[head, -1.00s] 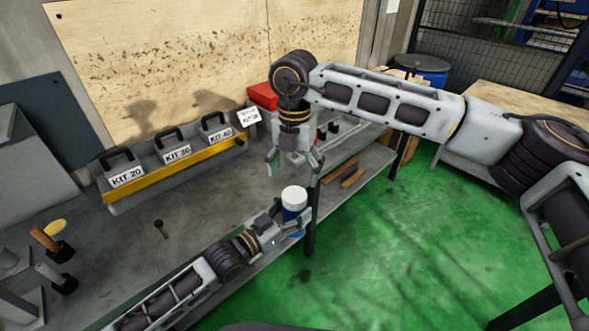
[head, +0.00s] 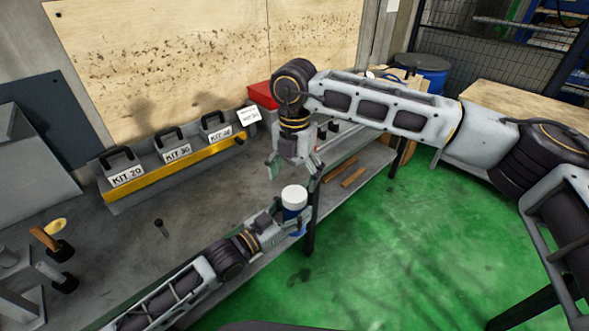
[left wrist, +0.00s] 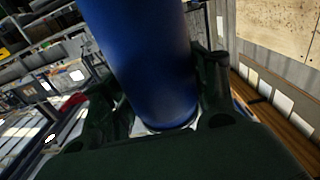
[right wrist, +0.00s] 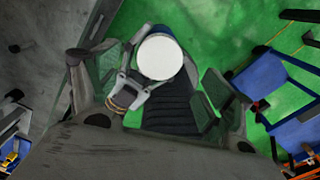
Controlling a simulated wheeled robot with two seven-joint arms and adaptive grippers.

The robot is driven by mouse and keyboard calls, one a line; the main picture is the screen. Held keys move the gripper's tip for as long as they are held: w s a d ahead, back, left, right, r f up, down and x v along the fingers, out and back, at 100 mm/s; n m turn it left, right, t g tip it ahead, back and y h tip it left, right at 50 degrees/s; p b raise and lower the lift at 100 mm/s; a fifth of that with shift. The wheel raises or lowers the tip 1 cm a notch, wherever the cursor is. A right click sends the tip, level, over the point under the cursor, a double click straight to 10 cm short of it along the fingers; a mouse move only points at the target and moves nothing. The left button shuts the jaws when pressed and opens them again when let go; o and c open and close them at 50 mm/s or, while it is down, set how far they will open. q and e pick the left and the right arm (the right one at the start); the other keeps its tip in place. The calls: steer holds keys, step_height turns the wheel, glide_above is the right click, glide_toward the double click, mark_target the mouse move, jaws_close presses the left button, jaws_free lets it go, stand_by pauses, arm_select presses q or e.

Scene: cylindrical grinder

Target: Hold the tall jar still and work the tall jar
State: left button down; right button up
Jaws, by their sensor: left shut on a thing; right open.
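The tall jar (head: 291,211) is blue with a white lid (head: 294,193) and stands upright near the bench's front edge. My left gripper (head: 290,224) is shut around its body from the side. In the left wrist view the blue jar body (left wrist: 148,65) sits between the two dark fingers. My right gripper (head: 295,170) points down, open, just above the lid. In the right wrist view the white lid (right wrist: 160,57) lies between the spread fingers, apparently not touched.
A grey bench (head: 120,240) carries a yellow-fronted rack (head: 180,165) of labelled kit boxes at the back. A red box (head: 262,95) stands behind my right gripper. Tools with orange and dark handles (head: 50,245) are at the left. Green floor (head: 400,240) lies open to the right.

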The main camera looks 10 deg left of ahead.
mark_target(295, 194)
steer(key=shift+f, duration=3.15)
steer(key=shift+c, duration=0.3)
steer(key=c, duration=1)
